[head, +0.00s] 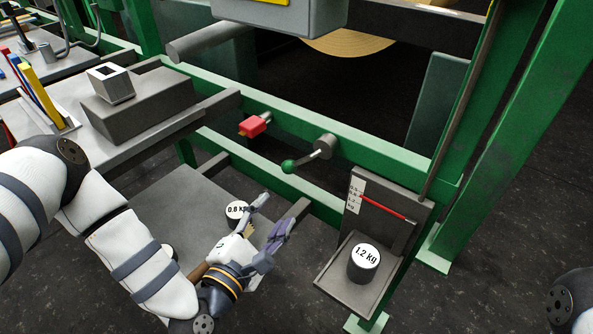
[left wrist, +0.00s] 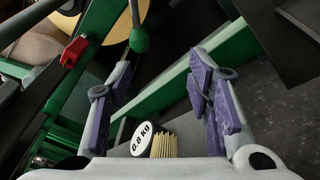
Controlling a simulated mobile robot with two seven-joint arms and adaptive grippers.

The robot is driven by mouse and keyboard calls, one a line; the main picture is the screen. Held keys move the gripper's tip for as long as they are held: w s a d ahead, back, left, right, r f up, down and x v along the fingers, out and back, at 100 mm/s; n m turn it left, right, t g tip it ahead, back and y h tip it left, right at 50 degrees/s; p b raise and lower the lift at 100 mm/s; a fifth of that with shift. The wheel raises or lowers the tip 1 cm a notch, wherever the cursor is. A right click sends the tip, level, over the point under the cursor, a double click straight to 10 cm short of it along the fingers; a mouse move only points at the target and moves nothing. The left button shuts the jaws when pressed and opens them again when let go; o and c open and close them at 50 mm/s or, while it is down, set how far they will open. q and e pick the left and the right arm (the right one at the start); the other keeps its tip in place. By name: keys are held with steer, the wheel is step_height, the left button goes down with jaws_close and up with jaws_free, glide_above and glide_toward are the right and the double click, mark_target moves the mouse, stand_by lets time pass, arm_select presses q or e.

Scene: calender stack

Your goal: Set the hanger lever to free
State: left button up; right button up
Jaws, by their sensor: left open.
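The hanger lever is most likely the grey hub and arm with a green ball knob (head: 289,166) on the green rail; the arm points left and slightly down from its hub (head: 325,146). In the left wrist view the knob (left wrist: 139,41) hangs at the top, beyond the fingertips. My left gripper (head: 273,218) is open and empty, below and to the left of the knob, apart from it. Its two purple-padded fingers (left wrist: 160,85) show spread in the left wrist view. My right gripper is out of view. No free marking is readable at the lever.
A red block (head: 253,126) sits on the rail left of the lever. A 1.2 kg weight (head: 363,264) stands on a grey shelf with a red pointer (head: 382,207) to the right. Another labelled weight (head: 236,211) stands behind my left gripper. A grey bench (head: 150,133) is at left.

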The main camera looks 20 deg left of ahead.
mark_target(286, 171)
arm_select(q)
steer(key=shift+n+t+y, duration=0.4)
steer(key=shift+n+t, duration=0.1)
steer(key=shift+n, duration=0.2)
steer(key=w, duration=0.4)
steer(key=w+r, duration=0.1)
steer(key=w, duration=0.8)
steer(key=shift+a+r, duration=0.15)
steer(key=shift+r, duration=0.2)
jaws_close()
